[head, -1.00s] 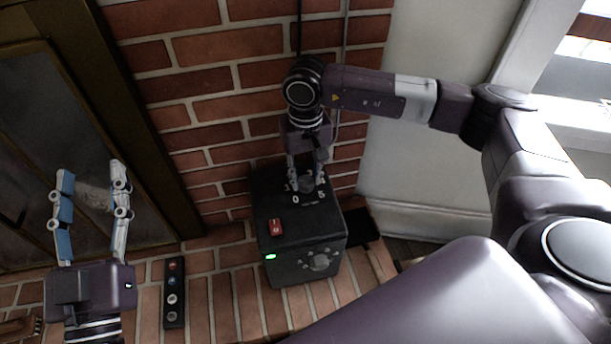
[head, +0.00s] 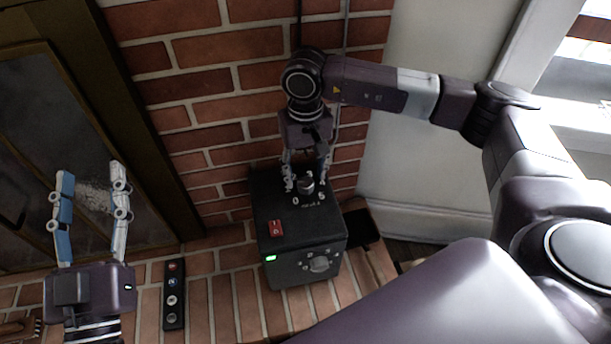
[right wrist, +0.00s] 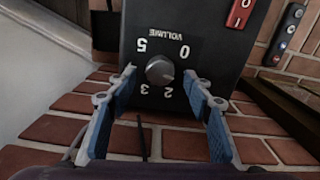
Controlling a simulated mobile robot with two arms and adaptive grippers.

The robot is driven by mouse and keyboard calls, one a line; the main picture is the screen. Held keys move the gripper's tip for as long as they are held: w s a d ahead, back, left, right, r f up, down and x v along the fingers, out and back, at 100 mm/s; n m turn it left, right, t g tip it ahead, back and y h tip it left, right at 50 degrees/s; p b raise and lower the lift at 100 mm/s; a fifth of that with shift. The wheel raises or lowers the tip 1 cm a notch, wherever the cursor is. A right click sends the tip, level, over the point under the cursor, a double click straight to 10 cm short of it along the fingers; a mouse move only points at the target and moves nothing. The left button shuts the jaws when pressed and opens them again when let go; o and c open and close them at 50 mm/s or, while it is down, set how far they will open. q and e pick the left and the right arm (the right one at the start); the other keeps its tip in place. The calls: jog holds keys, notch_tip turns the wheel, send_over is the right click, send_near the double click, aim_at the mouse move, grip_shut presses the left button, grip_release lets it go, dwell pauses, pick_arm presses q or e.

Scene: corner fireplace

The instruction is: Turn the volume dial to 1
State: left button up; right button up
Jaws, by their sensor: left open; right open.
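The volume dial (head: 306,184) is a small round grey knob on top of a black box (head: 295,240). In the right wrist view the dial (right wrist: 159,70) has the printed marks 0, 5, 3 and 2 around it; the 1 and 4 are not visible. Where the dial points is unclear. My right gripper (head: 305,186) is open above the box. In its wrist view the fingertips (right wrist: 159,74) stand on either side of the dial with a gap on each side. My left gripper (head: 92,180) is open and empty at the far left.
The box has a red switch (head: 276,228) on top, and a green light (head: 270,258) and another knob (head: 320,263) on its front. A dark remote-like strip with buttons (head: 173,293) lies on the brick ledge to the left. A brick wall (head: 210,80) rises behind.

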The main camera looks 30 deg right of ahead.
aim_at(306, 181)
notch_tip(306, 181, up, 10)
dwell(0.3)
jog(key=shift+r, duration=0.15)
